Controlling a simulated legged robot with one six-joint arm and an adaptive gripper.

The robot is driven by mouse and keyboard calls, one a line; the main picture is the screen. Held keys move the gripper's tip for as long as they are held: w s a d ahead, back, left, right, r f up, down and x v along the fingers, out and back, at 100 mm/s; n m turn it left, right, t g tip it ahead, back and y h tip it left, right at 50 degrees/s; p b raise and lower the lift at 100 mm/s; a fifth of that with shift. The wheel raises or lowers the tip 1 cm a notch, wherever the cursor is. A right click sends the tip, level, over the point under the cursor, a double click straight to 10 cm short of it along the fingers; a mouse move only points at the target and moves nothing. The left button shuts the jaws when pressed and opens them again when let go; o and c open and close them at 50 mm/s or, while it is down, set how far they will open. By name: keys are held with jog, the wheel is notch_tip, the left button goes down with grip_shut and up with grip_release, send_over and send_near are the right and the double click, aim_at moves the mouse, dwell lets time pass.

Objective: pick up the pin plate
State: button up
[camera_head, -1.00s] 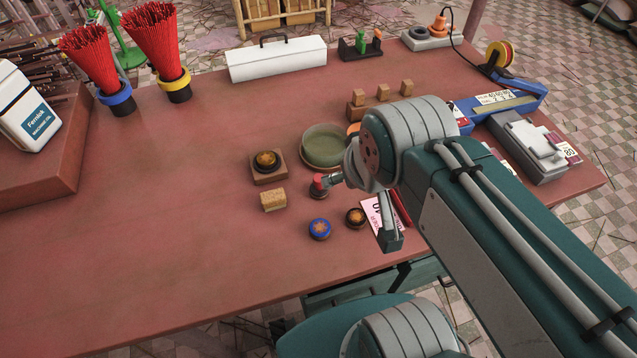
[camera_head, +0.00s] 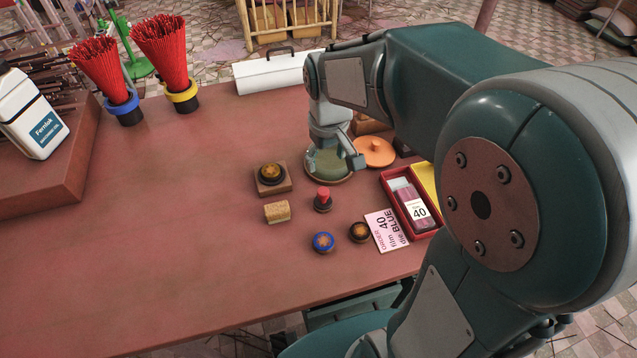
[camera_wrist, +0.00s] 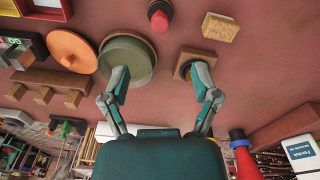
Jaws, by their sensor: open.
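No label marks the pin plate, so I cannot tell which piece it is. Small round candidates are a blue disc with an orange star (camera_head: 323,242), a dark disc with an orange pattern (camera_head: 359,232), and a dark disc with a gold top (camera_head: 270,173) on a square wooden block (camera_head: 272,189). My gripper (camera_head: 337,157) is open and empty above the green dish (camera_head: 328,178). In the wrist view, its fingers (camera_wrist: 161,74) are spread. The left finger overlaps the green dish (camera_wrist: 128,58); the right partly hides the block (camera_wrist: 190,54) and its disc.
A red-topped piece (camera_head: 323,199) and a cork-coloured block (camera_head: 277,211) stand nearby. An orange lid (camera_head: 374,152), an order card (camera_head: 386,231) and a red tray (camera_head: 388,182) lie to the right. A white toolbox (camera_head: 268,76) is behind. The table's left-middle is clear.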

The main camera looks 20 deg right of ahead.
aim_at(323, 191)
jog(key=shift+g, duration=0.3)
jog(key=f, duration=0.4)
jog(key=w+f, duration=0.1)
jog(key=f, duration=0.8)
jog(key=shift+w+a, duration=0.1)
jog(key=shift+w, duration=0.1)
grip_shut()
